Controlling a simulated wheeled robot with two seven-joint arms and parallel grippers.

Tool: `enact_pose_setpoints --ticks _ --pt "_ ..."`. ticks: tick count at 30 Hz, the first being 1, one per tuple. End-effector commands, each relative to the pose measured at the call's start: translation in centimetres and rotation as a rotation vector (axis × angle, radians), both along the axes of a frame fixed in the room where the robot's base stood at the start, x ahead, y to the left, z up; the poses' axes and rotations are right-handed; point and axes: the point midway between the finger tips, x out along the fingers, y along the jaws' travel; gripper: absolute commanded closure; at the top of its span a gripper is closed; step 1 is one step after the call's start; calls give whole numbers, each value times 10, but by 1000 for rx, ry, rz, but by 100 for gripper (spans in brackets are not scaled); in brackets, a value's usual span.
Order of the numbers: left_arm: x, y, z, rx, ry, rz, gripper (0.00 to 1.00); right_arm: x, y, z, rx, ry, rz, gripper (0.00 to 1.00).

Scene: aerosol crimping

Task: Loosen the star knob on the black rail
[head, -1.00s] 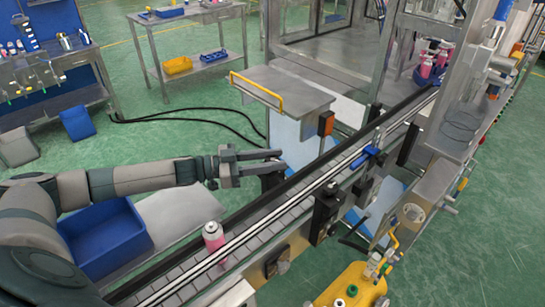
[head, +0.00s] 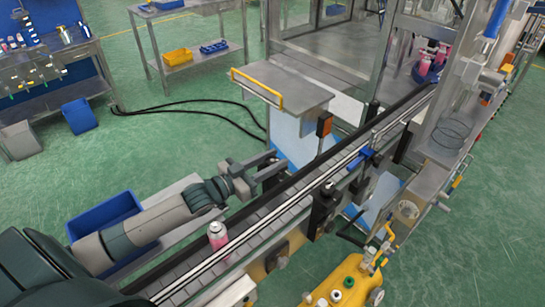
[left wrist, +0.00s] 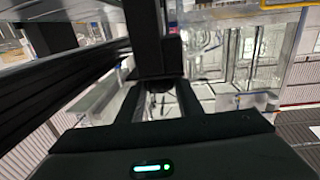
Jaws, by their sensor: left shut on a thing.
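My left gripper (head: 275,164) is at the far side of the conveyor, beside the black rail (head: 300,172). Its two grey fingers point right and sit around a dark part beside the rail. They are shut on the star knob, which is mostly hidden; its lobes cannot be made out. In the left wrist view the dark fingers (left wrist: 158,88) reach forward on either side of a black part (left wrist: 150,45). The rail also shows as long black bars (left wrist: 70,70) at left. My right gripper is not in view.
A pink can (head: 217,236) stands on the conveyor nearer to me. A blue bin (head: 105,215) lies behind my left arm. A steel table (head: 290,92) with a yellow handle is beyond the gripper. A sensor post (head: 324,126) and blue clamp (head: 368,158) stand farther along.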

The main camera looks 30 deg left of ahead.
Motion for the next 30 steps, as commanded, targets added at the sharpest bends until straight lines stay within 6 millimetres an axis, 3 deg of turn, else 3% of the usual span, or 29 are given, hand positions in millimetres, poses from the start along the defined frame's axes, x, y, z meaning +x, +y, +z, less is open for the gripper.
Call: enact_pose_setpoints --ticks 15,16,18,30 --pt "1 0 3 -1 -6 15 90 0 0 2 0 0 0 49" --pt "1 0 3 -1 -6 15 63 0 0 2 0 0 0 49" --pt "1 0 3 -1 -6 15 49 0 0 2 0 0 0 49" --pt "-1 1 0 0 -2 15 49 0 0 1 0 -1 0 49"
